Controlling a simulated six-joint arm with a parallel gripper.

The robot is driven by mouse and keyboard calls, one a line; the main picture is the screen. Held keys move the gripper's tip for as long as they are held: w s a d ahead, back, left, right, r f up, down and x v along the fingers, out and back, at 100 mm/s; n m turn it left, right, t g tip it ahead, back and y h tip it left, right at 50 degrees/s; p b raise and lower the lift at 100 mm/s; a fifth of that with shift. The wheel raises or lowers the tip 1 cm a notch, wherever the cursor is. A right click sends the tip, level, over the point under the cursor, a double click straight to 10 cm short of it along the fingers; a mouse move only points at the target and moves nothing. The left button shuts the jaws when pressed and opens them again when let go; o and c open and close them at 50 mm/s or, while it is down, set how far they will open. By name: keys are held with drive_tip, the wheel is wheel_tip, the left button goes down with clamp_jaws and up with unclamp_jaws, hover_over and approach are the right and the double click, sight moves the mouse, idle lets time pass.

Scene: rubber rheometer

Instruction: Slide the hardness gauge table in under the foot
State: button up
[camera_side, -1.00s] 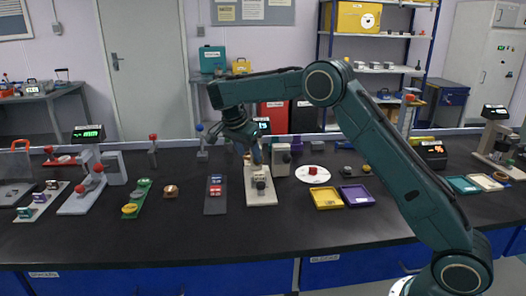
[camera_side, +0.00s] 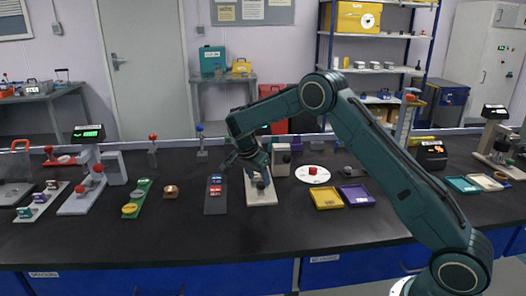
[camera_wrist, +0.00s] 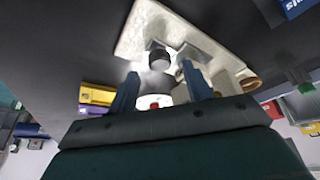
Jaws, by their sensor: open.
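The hardness gauge stands mid-bench in the side view, with a pale base plate (camera_side: 262,197) and a light upright block (camera_side: 281,160) behind. In the wrist view, its pale base (camera_wrist: 143,27) carries a small metallic piece with a dark round knob (camera_wrist: 159,60), which I take to be the sliding table. My gripper (camera_side: 262,179) is low over the base in the side view. In the wrist view my gripper (camera_wrist: 160,69) has two blue fingers spread apart, with the knob showing between and just beyond their tips. I cannot tell whether they touch it. The foot is not clearly visible.
A dark strip with red and blue pieces (camera_side: 215,204) lies left of the gauge. A white disc with a red piece (camera_side: 313,179), a yellow tray (camera_side: 326,203) and a purple tray (camera_side: 357,200) lie to the right. The front bench strip is clear.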

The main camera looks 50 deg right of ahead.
sight(260, 182)
drive_tip(key=shift+x, duration=1.3)
clamp_jaws()
